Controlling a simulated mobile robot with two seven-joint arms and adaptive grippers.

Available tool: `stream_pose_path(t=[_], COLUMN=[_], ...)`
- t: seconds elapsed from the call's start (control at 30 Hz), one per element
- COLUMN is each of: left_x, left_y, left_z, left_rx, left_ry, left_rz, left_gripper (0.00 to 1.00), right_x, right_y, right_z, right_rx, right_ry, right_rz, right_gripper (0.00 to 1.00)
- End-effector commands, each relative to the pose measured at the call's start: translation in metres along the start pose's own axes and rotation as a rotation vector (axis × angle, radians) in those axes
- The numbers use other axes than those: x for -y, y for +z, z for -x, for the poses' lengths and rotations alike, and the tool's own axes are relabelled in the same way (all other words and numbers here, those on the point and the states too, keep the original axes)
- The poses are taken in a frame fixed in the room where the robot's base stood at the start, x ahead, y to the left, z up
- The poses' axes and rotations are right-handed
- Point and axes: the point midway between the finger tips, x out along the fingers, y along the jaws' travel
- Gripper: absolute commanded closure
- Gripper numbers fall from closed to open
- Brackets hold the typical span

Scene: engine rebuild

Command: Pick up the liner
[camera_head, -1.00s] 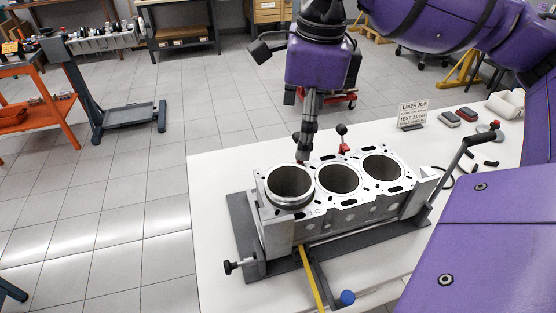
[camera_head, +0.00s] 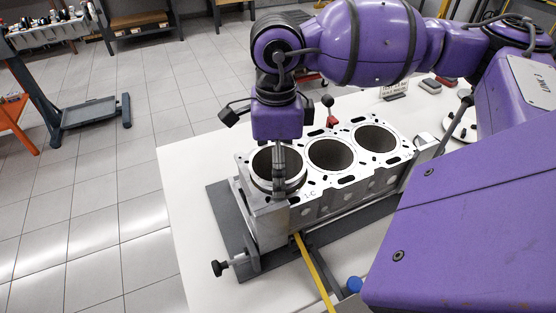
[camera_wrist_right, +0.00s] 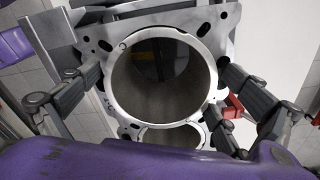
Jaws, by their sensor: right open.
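The liner (camera_head: 262,184) is a grey metal sleeve with a raised rim in the left-most bore of the engine block (camera_head: 330,180). In the right wrist view the liner (camera_wrist_right: 165,105) is a large round opening seen from above, near the middle. Contact with the rim cannot be told. My left gripper is not in view.
The block sits on a dark fixture on the white table (camera_head: 185,170). A red-based lever (camera_head: 331,112) stands behind the block. A yellow strip (camera_head: 315,275) and a blue knob (camera_head: 354,284) are in front.

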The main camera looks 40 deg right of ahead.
Motion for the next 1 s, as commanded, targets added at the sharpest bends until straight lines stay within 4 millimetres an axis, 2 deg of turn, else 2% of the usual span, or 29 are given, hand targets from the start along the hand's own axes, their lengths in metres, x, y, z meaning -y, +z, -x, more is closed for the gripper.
stream_pose_path(t=[0.23,0.63,0.87,1.0], left_x=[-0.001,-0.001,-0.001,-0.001], left_y=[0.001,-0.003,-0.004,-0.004], left_z=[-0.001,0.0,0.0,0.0], left_rx=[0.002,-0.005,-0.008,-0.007], left_ry=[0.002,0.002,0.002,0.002], left_rz=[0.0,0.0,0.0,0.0], left_gripper=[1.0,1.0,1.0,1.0], right_x=[0.0,0.0,0.0,0.0], right_y=[0.0,0.0,0.001,0.001], right_z=[-0.001,-0.001,0.0,0.011], right_rx=[0.001,0.001,0.002,0.004], right_ry=[0.0,0.0,-0.001,-0.002], right_rz=[0.001,0.001,0.0,0.0], right_gripper=[0.01,0.54,0.55,0.55])
